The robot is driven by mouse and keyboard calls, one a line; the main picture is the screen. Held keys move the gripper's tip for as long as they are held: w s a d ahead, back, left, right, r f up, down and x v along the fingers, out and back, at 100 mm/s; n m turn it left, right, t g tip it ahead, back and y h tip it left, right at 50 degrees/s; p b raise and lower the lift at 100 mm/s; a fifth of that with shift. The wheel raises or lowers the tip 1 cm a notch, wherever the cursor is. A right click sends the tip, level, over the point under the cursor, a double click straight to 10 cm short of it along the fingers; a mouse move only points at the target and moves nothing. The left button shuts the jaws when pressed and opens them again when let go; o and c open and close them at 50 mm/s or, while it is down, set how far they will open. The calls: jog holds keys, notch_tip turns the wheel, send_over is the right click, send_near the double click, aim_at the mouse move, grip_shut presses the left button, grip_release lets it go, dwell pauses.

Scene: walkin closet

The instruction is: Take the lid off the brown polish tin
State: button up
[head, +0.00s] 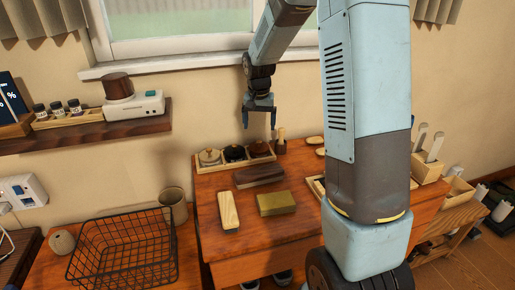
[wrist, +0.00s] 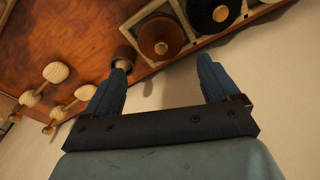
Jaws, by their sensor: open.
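A wooden tray (head: 236,166) on the workbench holds three round tins with knobs. The brown polish tin (head: 259,149) sits at the tray's right end, with its lid on. In the wrist view the brown tin (wrist: 160,37) shows as a dark brown disc with a small central knob. The black tin (head: 234,153) is in the middle, and a greyish-brown tin (head: 209,157) is at the left. My gripper (head: 260,124) is open and empty, pointing down above the tray's right part, apart from the tins. Its two fingers (wrist: 163,68) also show in the wrist view.
A brush in a small dark cup (head: 281,147) stands just right of the tray. A dark brush (head: 259,176), a light wooden brush (head: 228,210) and a yellowish block (head: 276,203) lie in front. The wall and window sill (head: 180,62) are close behind.

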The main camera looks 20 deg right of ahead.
aim_at(259, 141)
jog(key=shift+w+d+f, duration=0.1)
jog(key=shift+w+f, duration=0.05)
jog(key=shift+f, duration=1.25)
jog(key=shift+w+a+f, duration=0.1)
jog(key=shift+w+f, duration=0.1)
jog(key=shift+f, duration=1.2)
jog(key=shift+w+d+f, duration=0.1)
jog(key=shift+w+f, duration=0.05)
jog(key=shift+f, duration=1.25)
jog(key=c, duration=0.7)
